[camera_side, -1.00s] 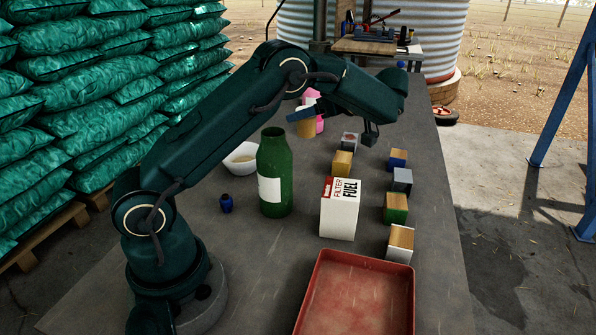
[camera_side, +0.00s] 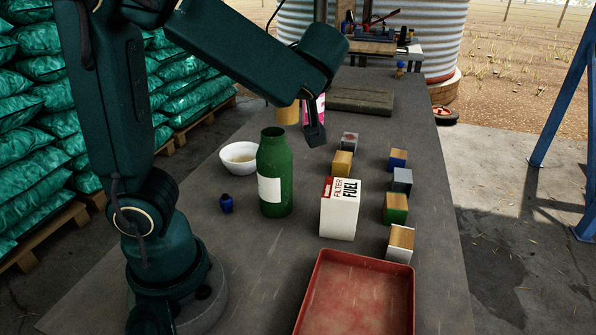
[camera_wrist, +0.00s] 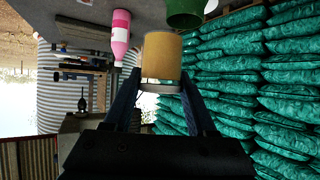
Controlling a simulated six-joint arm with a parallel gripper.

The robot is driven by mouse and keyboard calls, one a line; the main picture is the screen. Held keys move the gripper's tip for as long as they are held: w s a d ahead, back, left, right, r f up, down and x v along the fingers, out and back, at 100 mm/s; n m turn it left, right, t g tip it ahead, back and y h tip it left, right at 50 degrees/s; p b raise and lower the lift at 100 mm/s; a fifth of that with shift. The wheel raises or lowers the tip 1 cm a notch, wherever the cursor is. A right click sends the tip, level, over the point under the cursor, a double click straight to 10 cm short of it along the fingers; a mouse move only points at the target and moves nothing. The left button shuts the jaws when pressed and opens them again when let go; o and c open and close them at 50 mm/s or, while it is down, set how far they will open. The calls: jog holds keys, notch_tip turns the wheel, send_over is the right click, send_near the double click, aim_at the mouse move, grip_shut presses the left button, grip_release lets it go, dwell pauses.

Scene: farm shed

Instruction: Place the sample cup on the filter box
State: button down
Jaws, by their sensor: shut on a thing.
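The sample cup (camera_side: 287,115) is tan with a pale end. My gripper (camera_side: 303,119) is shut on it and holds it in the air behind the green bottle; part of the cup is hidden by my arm. In the wrist view the cup (camera_wrist: 162,56) sits between the fingertips of my gripper (camera_wrist: 160,86). The filter box (camera_side: 339,215) is white with a red corner and the words FILTER and FUEL. It stands upright on the table, right of the bottle and nearer the side camera than the cup. Its top is clear.
A white bowl (camera_side: 233,168), small blue jar (camera_side: 226,205) and pink bottle (camera_side: 320,108) stand nearby. Several two-coloured blocks (camera_side: 397,210) line the right. A red tray (camera_side: 400,300) lies in front.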

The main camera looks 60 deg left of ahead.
jog(key=w+d+f, duration=0.2)
jog(key=d, duration=0.1)
jog(key=w+d+f, duration=0.2)
jog(key=d, duration=0.1)
jog(key=w+d+f, duration=0.2)
jog(key=d, duration=0.1)
jog(key=shift+w+f, duration=0.25)
jog(key=shift+f, duration=0.1)
jog(key=shift+d+f, duration=0.1)
jog(key=shift+f, duration=1.95)
jog(key=shift+f, duration=0.1)
jog(key=shift+c, duration=1)
grip_release()
